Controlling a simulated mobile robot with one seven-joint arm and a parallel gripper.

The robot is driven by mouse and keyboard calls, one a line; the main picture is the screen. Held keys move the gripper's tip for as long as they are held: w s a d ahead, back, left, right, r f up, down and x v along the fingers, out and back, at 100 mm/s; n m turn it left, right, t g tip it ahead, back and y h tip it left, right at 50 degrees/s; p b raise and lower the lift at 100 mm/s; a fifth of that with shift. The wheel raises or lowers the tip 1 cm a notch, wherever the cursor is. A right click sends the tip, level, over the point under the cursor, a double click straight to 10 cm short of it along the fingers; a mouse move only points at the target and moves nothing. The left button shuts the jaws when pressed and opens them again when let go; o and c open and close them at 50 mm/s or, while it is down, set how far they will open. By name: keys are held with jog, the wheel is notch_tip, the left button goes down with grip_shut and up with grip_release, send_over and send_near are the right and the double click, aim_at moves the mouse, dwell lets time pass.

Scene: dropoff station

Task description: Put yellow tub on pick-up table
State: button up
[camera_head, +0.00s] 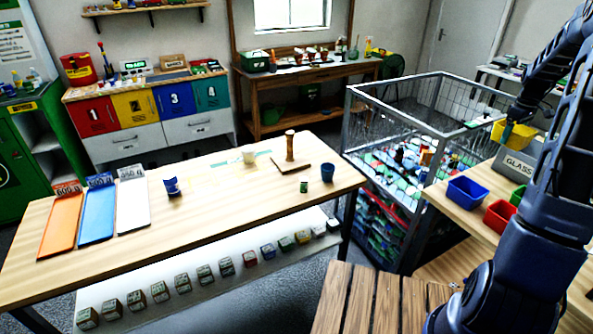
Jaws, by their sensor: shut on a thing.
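My gripper (508,128) comes down from the upper right and is shut on the tub's left rim. Whether the tub touches anything below it is hard to tell. No label names the pick-up table. A long light-wood table (230,205) fills the middle, and a slatted wooden table top (375,300) is at the bottom centre, bare where I see it.
A blue tub (467,192), a red tub (498,216) and a partly hidden green one stand on the right table (450,210). A wire cage (400,150) of glass pieces stands left of it. The middle table holds coloured trays, cups and a wooden post; its front has free room.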

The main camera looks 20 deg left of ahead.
notch_tip(320, 180, up, 5)
jog(key=shift+f, duration=0.1)
jog(key=w+a+n, duration=0.2)
jog(key=w+a, duration=0.2)
jog(key=a, duration=0.8)
jog(key=w+a+n, duration=0.2)
jog(key=w+a, duration=0.1)
jog(key=a, duration=0.8)
jog(key=w+a+n, duration=0.2)
jog(key=w+a, duration=0.2)
jog(key=a, duration=0.8)
jog(key=s+a+n, duration=0.2)
jog(key=s+a, duration=0.1)
jog(key=a, duration=0.9)
jog(key=s+a+n, duration=0.2)
jog(key=a, duration=0.9)
jog(key=s+a+n, duration=0.2)
jog(key=s+a, duration=0.1)
jog(key=a, duration=0.9)
jog(key=n, duration=0.6)
send_over(221, 184)
notch_tip(221, 184, down, 27)
jog(key=shift+f, duration=0.1)
jog(key=shift+f, duration=0.1)
